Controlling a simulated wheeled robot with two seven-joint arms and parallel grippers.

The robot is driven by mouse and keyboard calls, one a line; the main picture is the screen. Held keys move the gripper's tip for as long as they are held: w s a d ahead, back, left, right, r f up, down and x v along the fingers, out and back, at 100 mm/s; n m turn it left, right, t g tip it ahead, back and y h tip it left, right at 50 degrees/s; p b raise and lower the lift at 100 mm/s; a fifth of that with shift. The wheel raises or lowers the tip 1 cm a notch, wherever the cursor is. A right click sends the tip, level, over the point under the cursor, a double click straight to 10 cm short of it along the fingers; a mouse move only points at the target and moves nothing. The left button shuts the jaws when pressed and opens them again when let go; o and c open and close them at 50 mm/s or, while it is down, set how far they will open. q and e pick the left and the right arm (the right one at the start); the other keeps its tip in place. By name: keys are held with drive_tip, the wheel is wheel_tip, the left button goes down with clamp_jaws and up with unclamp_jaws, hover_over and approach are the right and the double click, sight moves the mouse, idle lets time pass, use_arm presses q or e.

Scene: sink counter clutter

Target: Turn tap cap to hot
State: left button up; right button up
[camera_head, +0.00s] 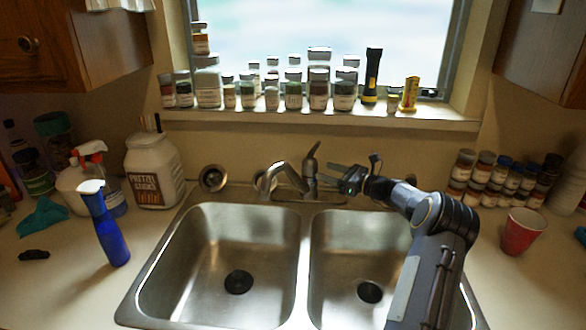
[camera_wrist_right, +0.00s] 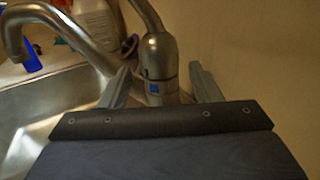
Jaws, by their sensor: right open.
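The metal tap (camera_head: 285,180) stands at the back of the double sink, its spout bent to the left. Its cap with a lever handle (camera_head: 311,165) points up. In the right wrist view the cap (camera_wrist_right: 157,58) shows a blue mark low on its front, and the lever rises toward the upper left. My right gripper (camera_head: 338,175) reaches in from the right, just right of the cap. In the wrist view my right gripper (camera_wrist_right: 158,85) is open, with one finger on each side of the tap body; contact cannot be told. My left gripper is not in view.
The double sink (camera_head: 305,245) is empty. A red cup (camera_head: 522,232) and stacked spice jars (camera_head: 490,180) stand right. Several jars and a flashlight (camera_head: 372,77) line the windowsill above.

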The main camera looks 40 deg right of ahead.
sight(314, 170)
drive_tip(key=p+x, duration=0.1)
drive_tip(key=x, duration=0.4)
drive_tip(key=shift+w+a+r, duration=0.15)
drive_tip(key=shift+w+a, duration=0.1)
drive_tip(key=shift+w+a+p, duration=0.25)
drive_tip(key=shift+w+p, duration=0.05)
drive_tip(key=shift+w, duration=0.35)
drive_tip(key=c, duration=0.7)
drive_tip(key=shift+f+h+b, duration=0.2)
drive_tip(key=shift+h+b, duration=0.1)
drive_tip(key=shift+b, duration=0.3)
drive_tip(key=m+h+b, duration=0.2)
drive_tip(key=h+b, duration=0.1)
drive_tip(key=b, duration=0.3)
drive_tip(key=m+t+h+b, duration=0.1)
drive_tip(key=m+h+b, duration=0.2)
drive_tip(key=b, duration=0.4)
drive_tip(key=shift+f+h, duration=0.15)
drive_tip(key=shift+h, duration=0.65)
drive_tip(key=shift+r+m+h+b, duration=0.3)
drive_tip(key=shift+m+b, duration=0.1)
drive_tip(key=shift+b, duration=0.5)
